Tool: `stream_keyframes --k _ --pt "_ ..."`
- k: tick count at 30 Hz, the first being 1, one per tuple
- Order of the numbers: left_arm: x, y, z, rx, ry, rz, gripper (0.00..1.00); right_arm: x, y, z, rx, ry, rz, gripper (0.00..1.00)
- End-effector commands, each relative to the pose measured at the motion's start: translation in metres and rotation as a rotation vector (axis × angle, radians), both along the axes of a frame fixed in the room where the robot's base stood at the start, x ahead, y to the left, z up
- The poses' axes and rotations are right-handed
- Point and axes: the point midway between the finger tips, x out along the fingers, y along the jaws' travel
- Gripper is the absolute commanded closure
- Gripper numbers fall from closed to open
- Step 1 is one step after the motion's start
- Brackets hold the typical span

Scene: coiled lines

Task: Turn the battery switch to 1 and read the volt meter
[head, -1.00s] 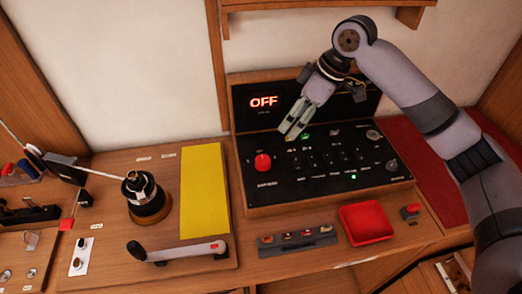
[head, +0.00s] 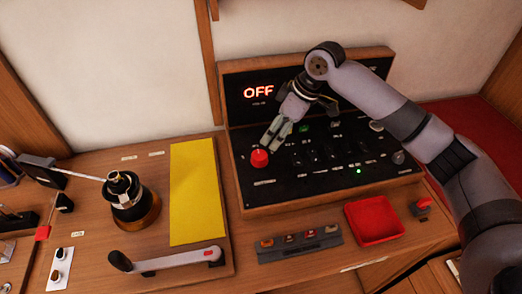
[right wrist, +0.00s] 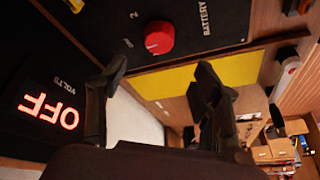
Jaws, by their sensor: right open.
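The battery switch is a red round knob (head: 259,158) at the left end of the black panel (head: 290,180). It also shows in the right wrist view (right wrist: 159,38), beside the printed word BATTERY and a figure 2. The volt meter (head: 258,91) on the upright board behind shows OFF in red; it appears turned over in the right wrist view (right wrist: 47,112), with VOLTS beside it. My right gripper (head: 270,142) is open and empty, just behind and above the knob. Whether a finger touches the knob I cannot tell. My left gripper is not in view.
Several small switches and a green light (head: 359,171) fill the panel right of the knob. In front are a red tray (head: 374,222) and a grey fuse strip (head: 300,243). Left are a yellow mat (head: 198,195), a winch (head: 128,195) and a crank handle (head: 165,260).

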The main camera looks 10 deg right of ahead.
Motion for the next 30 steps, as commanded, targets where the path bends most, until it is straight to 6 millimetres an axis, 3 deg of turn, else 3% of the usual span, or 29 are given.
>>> stream_keyframes --k 9,15,28,30 --pt "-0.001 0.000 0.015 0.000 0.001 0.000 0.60 0.011 0.025 -0.063 0.000 0.003 -0.001 0.41" --pt "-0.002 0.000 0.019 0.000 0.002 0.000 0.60 0.016 0.034 -0.089 0.000 0.002 0.000 0.41" --pt "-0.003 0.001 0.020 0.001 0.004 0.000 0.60 0.018 0.038 -0.100 -0.001 -0.001 0.000 0.41" --pt "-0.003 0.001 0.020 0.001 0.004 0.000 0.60 0.018 0.038 -0.100 -0.001 -0.001 0.000 0.45"
